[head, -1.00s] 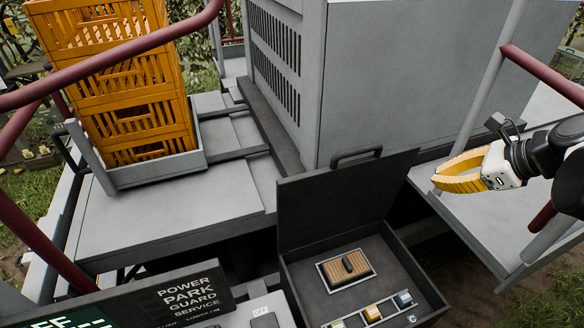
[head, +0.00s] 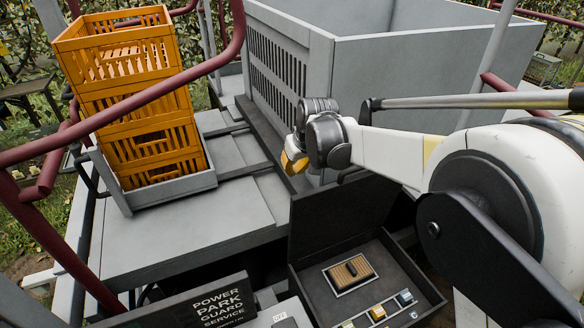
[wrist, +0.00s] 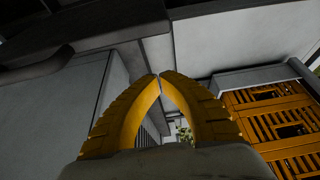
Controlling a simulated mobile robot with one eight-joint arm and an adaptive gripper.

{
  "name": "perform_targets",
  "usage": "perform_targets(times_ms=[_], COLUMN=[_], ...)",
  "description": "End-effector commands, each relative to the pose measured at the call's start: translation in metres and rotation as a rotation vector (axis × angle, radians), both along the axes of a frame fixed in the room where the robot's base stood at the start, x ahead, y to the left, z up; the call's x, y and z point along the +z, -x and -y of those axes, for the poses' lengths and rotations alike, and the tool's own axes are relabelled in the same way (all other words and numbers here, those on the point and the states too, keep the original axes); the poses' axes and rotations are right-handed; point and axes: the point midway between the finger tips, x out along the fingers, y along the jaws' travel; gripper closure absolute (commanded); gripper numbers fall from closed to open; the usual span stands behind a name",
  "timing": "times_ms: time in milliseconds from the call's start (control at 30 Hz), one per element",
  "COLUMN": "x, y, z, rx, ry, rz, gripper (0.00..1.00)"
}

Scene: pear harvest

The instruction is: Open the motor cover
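A dark box (head: 425,290) stands at the front with its hinged dark lid (head: 335,215) raised upright; no label marks it as the motor cover. Inside lies a ribbed tan plate with a dark knob (head: 350,270), beside small coloured blocks (head: 378,312). My gripper (head: 293,165) has yellow fingers, points down and is just above and left of the lid's top edge. In the wrist view the fingertips (wrist: 160,76) meet with nothing between them. The lid's handle (head: 350,172) is partly hidden by my arm.
Stacked orange crates (head: 145,130) stand in a grey tray at left; they also show in the wrist view (wrist: 280,130). A large open-topped grey bin (head: 400,75) with slotted sides is behind the lid. Red rails (head: 130,85) cross at left. Grey decking (head: 180,225) lies clear between.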

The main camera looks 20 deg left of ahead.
Motion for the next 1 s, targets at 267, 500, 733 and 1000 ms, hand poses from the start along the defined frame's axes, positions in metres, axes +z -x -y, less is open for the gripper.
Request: perform_targets(times_ms=[267,500,733,1000], x=[-0.053,-0.058,-0.061,-0.061], y=[-0.017,0.003,0.009,0.009], z=[-0.02,0.003,0.01,0.01], rx=[-0.001,-0.002,-0.002,-0.002], ry=[-0.001,-0.001,-0.001,-0.002], rz=[-0.001,-0.002,-0.002,-0.001], gripper=[1.0,1.0,1.0,1.0])
